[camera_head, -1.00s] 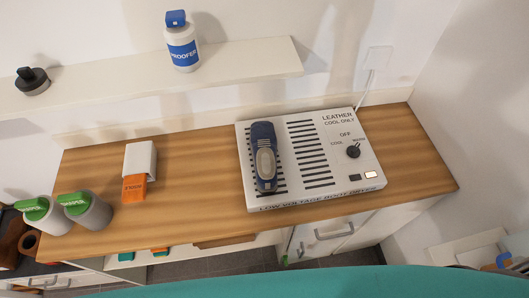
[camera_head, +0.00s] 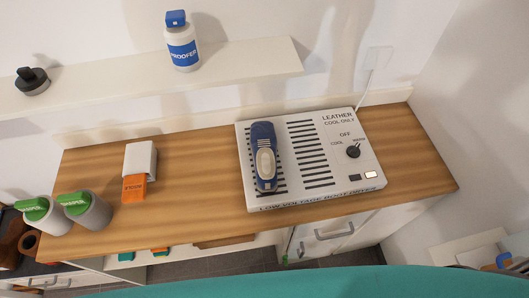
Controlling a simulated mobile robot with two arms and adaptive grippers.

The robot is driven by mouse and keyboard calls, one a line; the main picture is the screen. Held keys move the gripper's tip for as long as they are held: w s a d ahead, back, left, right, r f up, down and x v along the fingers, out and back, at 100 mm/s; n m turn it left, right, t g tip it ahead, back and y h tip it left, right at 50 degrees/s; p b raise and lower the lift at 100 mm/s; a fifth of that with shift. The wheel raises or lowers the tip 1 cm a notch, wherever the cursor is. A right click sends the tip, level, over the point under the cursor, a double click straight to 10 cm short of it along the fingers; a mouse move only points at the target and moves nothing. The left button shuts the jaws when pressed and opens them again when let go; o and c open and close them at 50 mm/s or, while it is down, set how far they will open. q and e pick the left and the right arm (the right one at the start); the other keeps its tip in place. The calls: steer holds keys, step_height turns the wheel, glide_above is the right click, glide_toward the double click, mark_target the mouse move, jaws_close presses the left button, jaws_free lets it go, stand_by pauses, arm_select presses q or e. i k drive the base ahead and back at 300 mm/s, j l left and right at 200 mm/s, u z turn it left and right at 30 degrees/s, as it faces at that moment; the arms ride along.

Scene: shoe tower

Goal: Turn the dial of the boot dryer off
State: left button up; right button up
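The boot dryer (camera_head: 330,188) is a white flat box with black slots, lying at the right part of the wooden counter. Its black dial (camera_head: 353,151) sits on the right side of the top, below the printed words OFF, COOL and WARM. The pointer's exact direction is too small to tell. A white lit rectangle (camera_head: 371,174) and a dark one (camera_head: 355,177) are near the front right corner. A blue shoe (camera_head: 265,157) with a pale sole lies sole up on the left slots. Neither of my grippers shows in the view.
The wooden counter (camera_head: 205,190) is clear left of the dryer. A white box with an orange piece (camera_head: 134,187) and two green-lidded containers (camera_head: 85,209) stand further left. A shelf (camera_head: 240,62) above holds a proofer bottle (camera_head: 182,45). A white cord (camera_head: 366,90) runs behind the dryer to the wall.

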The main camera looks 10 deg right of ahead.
mark_target(353, 151)
steer(key=z, duration=1.05)
